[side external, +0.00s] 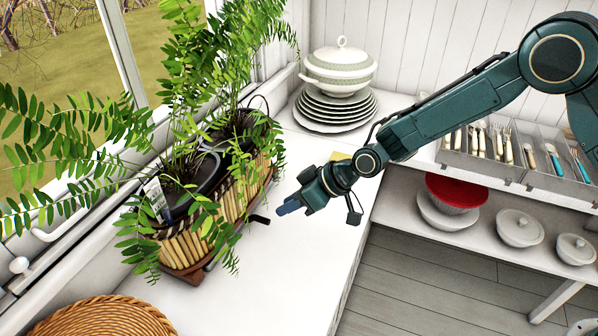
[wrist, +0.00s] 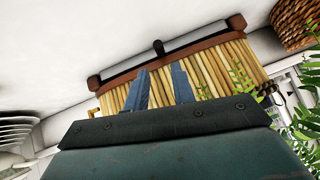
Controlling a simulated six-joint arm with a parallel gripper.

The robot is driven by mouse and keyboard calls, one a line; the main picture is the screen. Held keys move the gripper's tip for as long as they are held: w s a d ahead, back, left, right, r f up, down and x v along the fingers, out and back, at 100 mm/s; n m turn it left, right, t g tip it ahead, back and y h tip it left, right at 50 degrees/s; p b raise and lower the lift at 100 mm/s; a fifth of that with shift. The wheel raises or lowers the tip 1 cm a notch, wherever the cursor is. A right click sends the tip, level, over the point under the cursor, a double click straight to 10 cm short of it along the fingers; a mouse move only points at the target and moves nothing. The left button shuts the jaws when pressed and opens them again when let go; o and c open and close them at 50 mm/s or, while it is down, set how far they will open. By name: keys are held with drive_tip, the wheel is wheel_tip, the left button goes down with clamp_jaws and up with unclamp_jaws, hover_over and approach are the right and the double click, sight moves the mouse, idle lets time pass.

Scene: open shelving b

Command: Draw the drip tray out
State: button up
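A bamboo-slatted planter (side external: 205,240) holding leafy ferns stands on the white counter by the window. The planter also fills the middle of the wrist view (wrist: 205,68). The drip tray shows in the wrist view as a slim grey strip (wrist: 195,37) along the planter's brown base edge. Its short black handle (wrist: 158,46) sticks out; in the side view the handle (side external: 260,219) points toward my gripper. My gripper (side external: 285,208) hangs over the counter, right of the handle and apart from it. Its two blue fingers (wrist: 162,88) are parted with nothing between them.
Stacked plates (side external: 335,110) and a lidded tureen (side external: 340,68) stand at the counter's back. A wicker basket (side external: 105,318) lies in front of the planter. A cutlery tray (side external: 515,150) and bowls on the lower shelf are at right.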

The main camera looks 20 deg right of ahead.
sight(263, 218)
drive_tip(key=shift+x, duration=5.2)
clamp_jaws()
